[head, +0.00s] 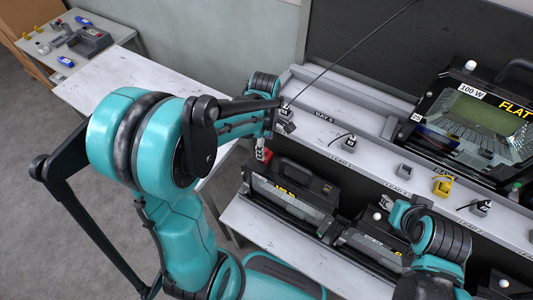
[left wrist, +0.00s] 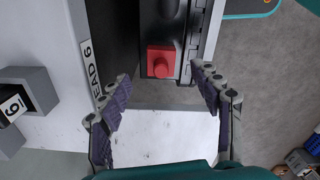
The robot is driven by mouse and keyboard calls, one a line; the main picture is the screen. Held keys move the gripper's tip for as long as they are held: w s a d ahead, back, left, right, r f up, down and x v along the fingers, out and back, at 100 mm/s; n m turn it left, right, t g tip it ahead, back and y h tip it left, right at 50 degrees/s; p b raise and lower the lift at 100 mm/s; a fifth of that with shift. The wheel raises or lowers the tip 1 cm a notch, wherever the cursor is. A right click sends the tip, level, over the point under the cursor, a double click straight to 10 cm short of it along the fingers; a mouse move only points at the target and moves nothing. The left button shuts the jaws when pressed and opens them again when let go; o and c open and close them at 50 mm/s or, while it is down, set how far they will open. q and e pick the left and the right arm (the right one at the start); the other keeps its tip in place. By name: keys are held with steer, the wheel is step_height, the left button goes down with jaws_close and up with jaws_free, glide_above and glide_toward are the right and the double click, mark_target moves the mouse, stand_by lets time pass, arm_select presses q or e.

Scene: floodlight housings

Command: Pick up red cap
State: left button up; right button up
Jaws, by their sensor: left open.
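The red cap (left wrist: 161,62) is a small red square-based knob on the end of a dark housing, upper middle of the left wrist view. In the head view a small red part (head: 263,154) shows at the left end of the front housing, partly covered by my arm. My left gripper (left wrist: 161,74) is open, with its two fingers on either side of the cap in the picture. Neither finger visibly touches it, and the height gap is hard to judge. In the head view the fingers are mostly hidden by the arm.
Several lead blocks line the rack ledge (head: 350,165). A floodlight housing (head: 292,192) stands on the lower shelf. A side table (head: 115,75) stands back left.

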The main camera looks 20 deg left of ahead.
arm_select(q)
step_height(320, 180, down, 4)
steer(key=shift+s+r+b, duration=0.1)
steer(key=shift+b, duration=0.5)
steer(key=c, duration=1.4)
steer(key=shift+o, duration=0.2)
steer(key=shift+r, duration=0.1)
